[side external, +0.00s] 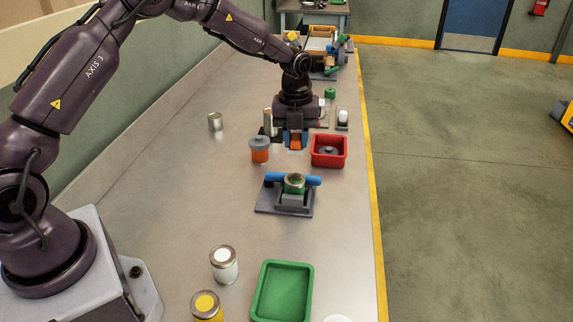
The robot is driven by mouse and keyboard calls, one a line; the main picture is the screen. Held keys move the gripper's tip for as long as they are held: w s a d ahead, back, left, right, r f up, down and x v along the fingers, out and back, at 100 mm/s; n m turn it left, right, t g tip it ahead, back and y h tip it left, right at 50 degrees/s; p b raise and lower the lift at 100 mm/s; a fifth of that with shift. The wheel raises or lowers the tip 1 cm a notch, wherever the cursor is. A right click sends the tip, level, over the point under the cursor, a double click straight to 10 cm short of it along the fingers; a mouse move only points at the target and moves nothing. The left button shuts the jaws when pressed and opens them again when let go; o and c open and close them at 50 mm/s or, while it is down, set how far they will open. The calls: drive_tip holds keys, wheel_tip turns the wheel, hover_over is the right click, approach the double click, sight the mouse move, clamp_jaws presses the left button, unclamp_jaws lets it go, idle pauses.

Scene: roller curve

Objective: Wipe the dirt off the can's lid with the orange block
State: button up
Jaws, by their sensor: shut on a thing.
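My gripper (295,141), with blue fingers pointing down, is in the middle back of the bench. It is shut on the orange block (295,143), which shows between the fingers. A can (294,189) with a greenish lid (294,179) stands upright in a grey holder between two blue parts, nearer the camera than my gripper. The block is apart from this can. Dirt on the lid is too small to make out clearly.
An orange can with a grey lid (260,151) stands left of my gripper, a red bin (316,163) right of it. The grey holder's base (266,207) lies in front. A white can (224,265), a yellow can (206,307) and a green tray (283,292) are nearest the camera.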

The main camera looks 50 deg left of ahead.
sight(294, 185)
drive_tip(key=shift+w+a+r, duration=0.15)
drive_tip(key=shift+w+r, duration=0.3)
drive_tip(key=shift+r, duration=0.1)
drive_tip(key=shift+a+r+m, duration=0.1)
drive_tip(key=shift+r+m, duration=0.1)
drive_tip(key=shift+m, duration=0.1)
drive_tip(key=shift+s+f, duration=0.15)
drive_tip(key=shift+s, duration=0.05)
drive_tip(key=shift+f, duration=3.75)
drive_tip(key=shift+s+d+f, duration=0.15)
drive_tip(key=shift+s+d, duration=0.6)
drive_tip(key=shift+d, duration=0.1)
drive_tip(key=shift+c, duration=0.3)
drive_tip(key=shift+s+d, duration=1.05)
drive_tip(key=shift+w+a, duration=1.85)
drive_tip(key=shift+a, duration=0.1)
drive_tip(key=shift+d+r, duration=0.1)
drive_tip(key=shift+r, duration=3.95)
